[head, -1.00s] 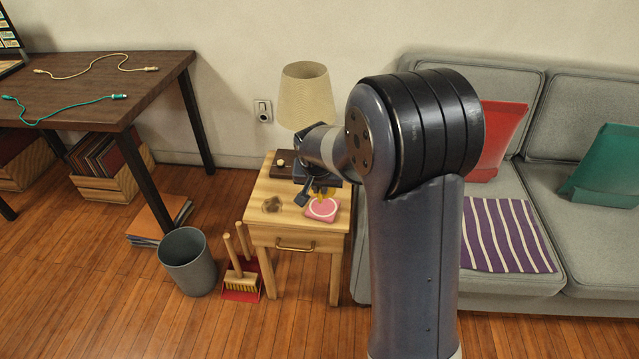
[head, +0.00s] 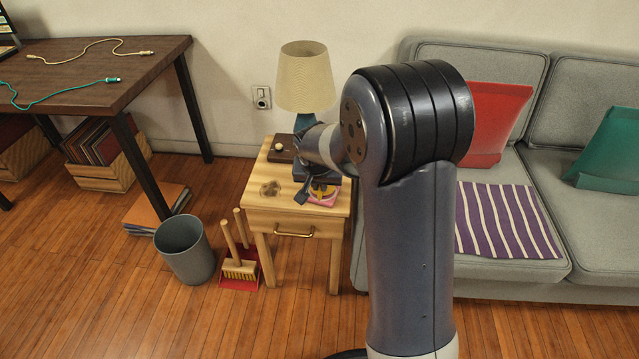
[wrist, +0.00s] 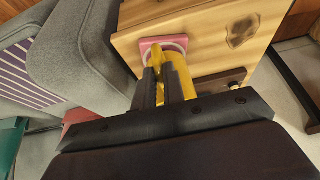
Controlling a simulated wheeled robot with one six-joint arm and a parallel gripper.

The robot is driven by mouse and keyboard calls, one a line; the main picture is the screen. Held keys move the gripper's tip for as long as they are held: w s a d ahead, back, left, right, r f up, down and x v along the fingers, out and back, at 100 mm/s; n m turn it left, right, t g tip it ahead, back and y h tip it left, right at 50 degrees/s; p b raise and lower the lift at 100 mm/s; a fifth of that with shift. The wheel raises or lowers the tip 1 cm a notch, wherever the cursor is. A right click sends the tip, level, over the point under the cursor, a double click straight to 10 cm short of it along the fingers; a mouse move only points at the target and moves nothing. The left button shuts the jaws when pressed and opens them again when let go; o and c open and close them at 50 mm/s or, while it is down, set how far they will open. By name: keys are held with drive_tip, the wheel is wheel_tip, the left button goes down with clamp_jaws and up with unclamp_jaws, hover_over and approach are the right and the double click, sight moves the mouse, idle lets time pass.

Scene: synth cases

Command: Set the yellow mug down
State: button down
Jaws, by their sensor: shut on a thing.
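The yellow mug (head: 321,188) is mostly hidden by my gripper in the head view. In the wrist view the yellow mug (wrist: 181,115) shows between and behind the dark fingers. My gripper (wrist: 163,80) is shut on it; it also shows in the head view (head: 318,182). A pink coaster with a white ring (head: 329,203) lies on the wooden side table (head: 296,213), right at the mug. In the wrist view the coaster (wrist: 146,44) shows just past the mug. I cannot tell whether the mug touches the coaster.
A brown stain (head: 270,188) marks the tabletop's left. A grey sofa (head: 500,285) stands right; a bin (head: 184,252) and broom (head: 240,262) stand left on the floor.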

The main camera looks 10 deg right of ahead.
drive_tip(key=shift+f+b, duration=0.45)
drive_tip(key=shift+f, duration=0.05)
drive_tip(key=c, duration=1.4)
unclamp_jaws()
drive_tip(key=shift+f, duration=0.1)
drive_tip(key=p+v, duration=0.2)
drive_tip(key=v, duration=0.9)
drive_tip(key=shift+f, duration=0.1)
drive_tip(key=b+x, duration=0.2)
drive_tip(key=x, duration=0.8)
drive_tip(key=shift+w+f, duration=0.15)
drive_tip(key=shift+f, duration=0.1)
drive_tip(key=shift+w+r, duration=0.1)
drive_tip(key=shift+r+p, duration=0.3)
drive_tip(key=shift+p, duration=0.1)
drive_tip(key=shift+f, duration=0.15)
